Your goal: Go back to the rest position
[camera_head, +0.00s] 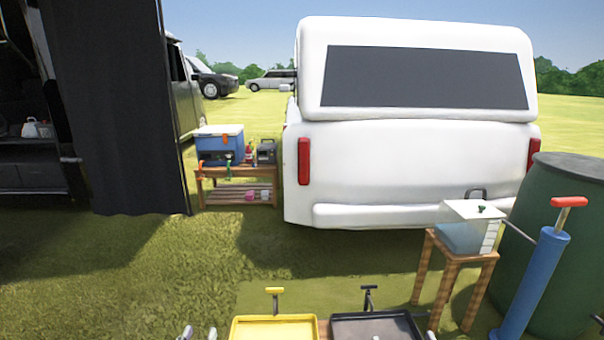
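My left gripper (199,334) shows at the bottom edge, left of the yellow tray. Only its two pale fingertips are in view, standing apart with grass between them. It appears open and empty. A small pale tip (431,335) at the bottom edge, right of the black tray, looks like part of my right gripper. The rest of it is cut off, so its opening cannot be told. The yellow tray (236,328) and the black tray (376,317) lie side by side at the bottom centre, each with an upright handled tool behind it.
A blue pump (535,282) with a red handle and a green barrel (570,210) stand at right. Farther back are a white camper (410,175) and a bench with a blue cooler (220,146). Grass at left is open.

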